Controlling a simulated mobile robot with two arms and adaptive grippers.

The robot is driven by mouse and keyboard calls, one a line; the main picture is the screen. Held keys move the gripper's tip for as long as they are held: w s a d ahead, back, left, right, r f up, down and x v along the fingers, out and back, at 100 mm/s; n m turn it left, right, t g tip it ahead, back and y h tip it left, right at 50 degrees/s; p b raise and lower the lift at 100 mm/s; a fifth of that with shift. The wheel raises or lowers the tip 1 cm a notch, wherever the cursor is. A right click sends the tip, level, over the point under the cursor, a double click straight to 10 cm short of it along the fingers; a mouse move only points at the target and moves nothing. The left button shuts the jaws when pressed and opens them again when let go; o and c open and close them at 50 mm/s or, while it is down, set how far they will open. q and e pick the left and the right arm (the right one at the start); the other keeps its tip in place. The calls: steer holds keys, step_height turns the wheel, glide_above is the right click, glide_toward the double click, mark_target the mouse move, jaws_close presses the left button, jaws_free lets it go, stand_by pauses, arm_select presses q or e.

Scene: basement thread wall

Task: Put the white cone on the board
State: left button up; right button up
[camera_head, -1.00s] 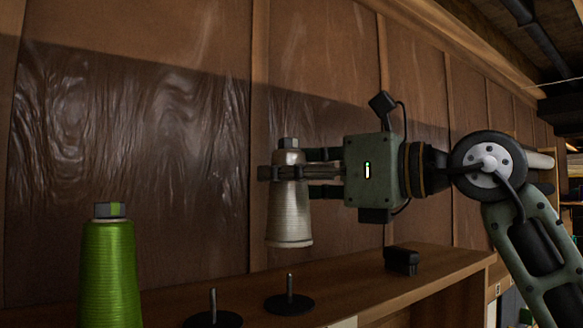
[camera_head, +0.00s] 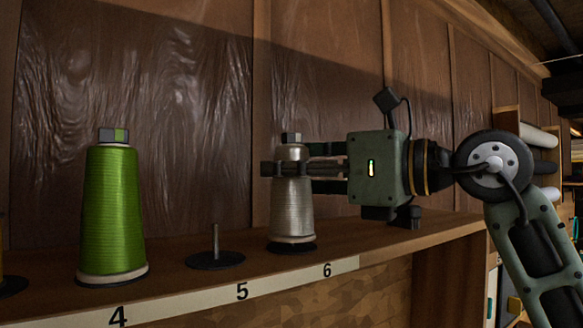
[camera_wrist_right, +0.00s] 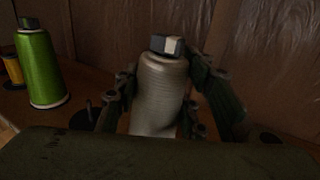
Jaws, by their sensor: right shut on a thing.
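The white cone (camera_head: 292,212) of thread has a grey cap and stands upright at the place marked 6 on the wooden board (camera_head: 440,231). Its base meets the black disc (camera_head: 302,249) there; that place's pin is hidden, seemingly inside the cone. My right gripper (camera_head: 284,168) comes in from the right and is shut around the cone's upper part. In the right wrist view the cone (camera_wrist_right: 160,95) sits between the fingers. My left gripper is not in view.
A green cone (camera_head: 113,210) stands at place 4. Place 5 has a bare pin on a black disc (camera_head: 216,260). A yellow spool (camera_wrist_right: 12,70) shows in the right wrist view. A brown wall rises behind.

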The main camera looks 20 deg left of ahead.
steer(key=shift+f, duration=0.2)
stand_by(0.5)
steer(key=shift+f+b, duration=0.15)
steer(key=shift+b, duration=0.25)
steer(key=o, duration=1.3)
steer(key=shift+o, duration=0.2)
